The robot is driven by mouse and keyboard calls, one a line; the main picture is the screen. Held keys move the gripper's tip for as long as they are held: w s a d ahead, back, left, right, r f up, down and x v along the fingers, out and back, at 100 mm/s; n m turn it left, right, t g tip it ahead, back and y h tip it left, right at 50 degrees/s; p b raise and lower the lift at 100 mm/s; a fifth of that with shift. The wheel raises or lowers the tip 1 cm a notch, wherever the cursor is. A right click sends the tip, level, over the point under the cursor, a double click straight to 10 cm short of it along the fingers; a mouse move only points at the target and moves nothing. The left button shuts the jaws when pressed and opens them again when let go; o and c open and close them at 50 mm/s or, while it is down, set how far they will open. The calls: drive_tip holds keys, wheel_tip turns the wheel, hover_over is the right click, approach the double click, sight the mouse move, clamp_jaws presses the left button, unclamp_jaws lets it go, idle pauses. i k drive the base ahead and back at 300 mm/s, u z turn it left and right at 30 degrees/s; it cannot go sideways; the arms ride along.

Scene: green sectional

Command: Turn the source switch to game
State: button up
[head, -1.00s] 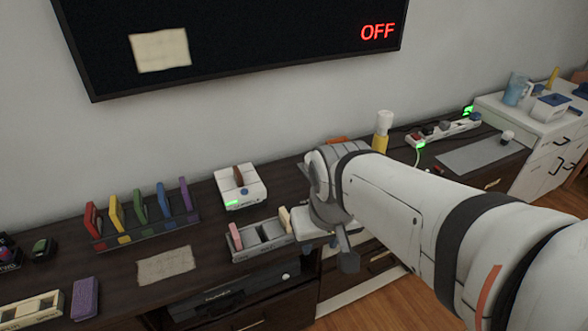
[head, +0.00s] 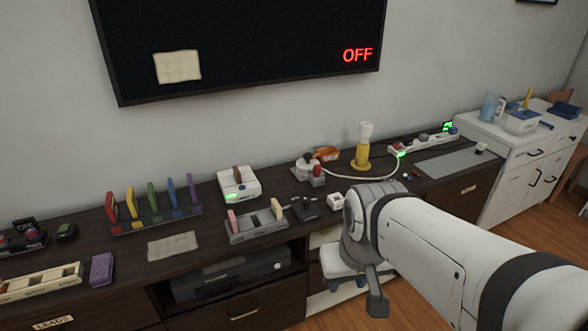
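No part in view is legibly marked as the source switch or "game". A white box with a green light (head: 238,184) stands farther left. My gripper (head: 358,283) hangs in front of the cabinet's front edge, apart from these devices. Its fingers are partly hidden by my wrist, and their opening is unclear. The wall screen (head: 250,45) reads OFF in red.
A grey slotted tray (head: 257,228) holds pink and cream pieces. A rack of coloured cartridges (head: 153,212) stands left. A lit power strip (head: 424,143) with a cable lies right. A black console (head: 232,274) sits in the open shelf. A white cabinet (head: 520,145) stands far right.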

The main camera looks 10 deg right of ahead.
sight(306, 201)
drive_tip(key=i, duration=1)
drive_tip(key=z, duration=0.05)
